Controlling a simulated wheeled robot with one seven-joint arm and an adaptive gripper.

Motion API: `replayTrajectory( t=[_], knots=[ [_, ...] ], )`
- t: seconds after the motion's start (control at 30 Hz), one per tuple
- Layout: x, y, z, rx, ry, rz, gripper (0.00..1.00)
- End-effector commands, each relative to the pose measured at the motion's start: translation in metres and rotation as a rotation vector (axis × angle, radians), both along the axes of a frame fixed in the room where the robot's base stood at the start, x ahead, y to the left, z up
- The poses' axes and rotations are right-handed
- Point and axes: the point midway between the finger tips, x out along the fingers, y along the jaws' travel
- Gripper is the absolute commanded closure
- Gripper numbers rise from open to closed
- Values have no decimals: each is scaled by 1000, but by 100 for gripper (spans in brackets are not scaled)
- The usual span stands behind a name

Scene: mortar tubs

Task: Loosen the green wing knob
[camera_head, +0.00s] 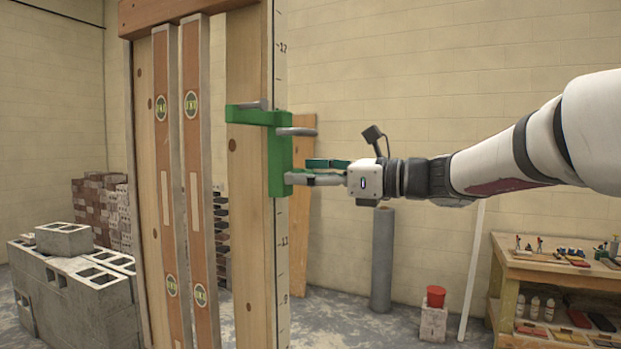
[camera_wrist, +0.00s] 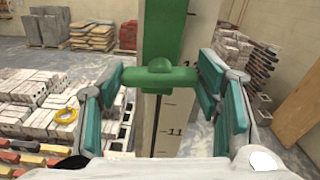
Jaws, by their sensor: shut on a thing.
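The green wing knob (camera_wrist: 160,75) shows in the middle of the wrist view, with a round hub and a wing to each side. It sits in front of a green bracket (camera_head: 279,160) on a wooden post with a marked scale (camera_head: 281,245). My gripper (camera_head: 308,172) reaches the lower part of the bracket from the right. In the wrist view its teal-padded fingers stand on both sides of the knob, at the wing ends, and are shut on it. In the head view I cannot make out the knob behind the fingers.
A grey bar (camera_head: 297,131) sticks out of the bracket just above my gripper. Two long levels (camera_head: 196,180) stand left of the post. Concrete blocks (camera_head: 75,285) are at lower left, a workbench (camera_head: 555,270) at right. A grey roll (camera_head: 382,260) stands behind.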

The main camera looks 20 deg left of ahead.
Motion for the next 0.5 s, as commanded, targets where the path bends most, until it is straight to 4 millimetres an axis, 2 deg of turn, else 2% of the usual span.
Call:
replayTrajectory(
  t=[0.5],
  knots=[
    [2,0,-3,-33,-455,0,70]
  ],
)
